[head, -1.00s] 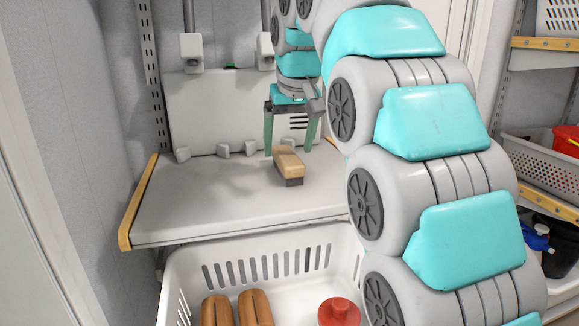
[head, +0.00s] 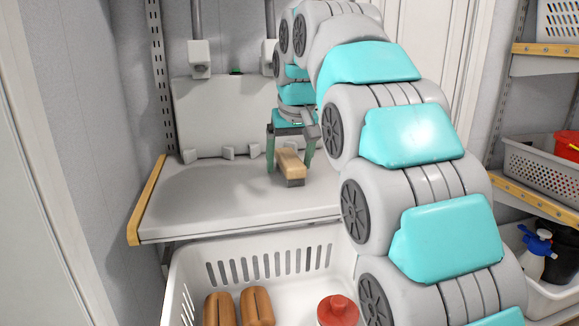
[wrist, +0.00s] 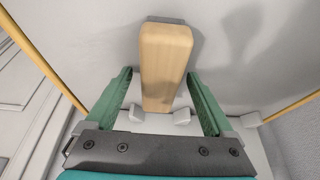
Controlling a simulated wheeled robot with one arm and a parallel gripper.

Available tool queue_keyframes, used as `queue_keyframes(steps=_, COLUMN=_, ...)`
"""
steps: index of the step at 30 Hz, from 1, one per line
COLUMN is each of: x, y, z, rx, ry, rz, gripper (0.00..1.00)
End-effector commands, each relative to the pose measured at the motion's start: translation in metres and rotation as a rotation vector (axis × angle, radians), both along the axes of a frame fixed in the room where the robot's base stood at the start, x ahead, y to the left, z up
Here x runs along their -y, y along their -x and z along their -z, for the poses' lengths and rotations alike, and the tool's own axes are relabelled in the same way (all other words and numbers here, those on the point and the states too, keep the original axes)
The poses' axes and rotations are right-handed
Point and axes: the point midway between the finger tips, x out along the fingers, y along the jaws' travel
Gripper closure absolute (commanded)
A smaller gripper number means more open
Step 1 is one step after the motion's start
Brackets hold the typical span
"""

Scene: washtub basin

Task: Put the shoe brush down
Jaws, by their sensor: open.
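The shoe brush (head: 291,163) has a pale wooden back and dark bristles. It rests bristles down on the light grey shelf (head: 220,205), toward its right side. The brush also shows in the wrist view (wrist: 165,62), with its wooden back facing the camera. My gripper (head: 290,168) is at the brush with its green fingers spread. In the wrist view my gripper (wrist: 160,75) has one finger on each side of the brush's near part, with a gap on both sides. The fingers do not touch the brush there.
A white basket (head: 270,243) below the shelf holds two brown wooden items (head: 240,308) and a red-topped object (head: 338,309). Small grey pegs and a panel (head: 215,115) stand at the shelf's back. The shelf's left part is clear. Side shelves with baskets are at right.

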Motion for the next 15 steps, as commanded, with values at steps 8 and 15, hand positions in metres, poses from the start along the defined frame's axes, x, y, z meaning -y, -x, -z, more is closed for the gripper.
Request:
queue_keyframes(steps=8, x=0.0000, y=0.0001, z=0.0009, rx=-0.001, ry=0.000, rz=0.000, gripper=0.12)
queue_keyframes(steps=15, x=0.0001, y=0.0002, z=0.0011, rx=-0.001, ry=0.000, rz=0.000, gripper=0.35)
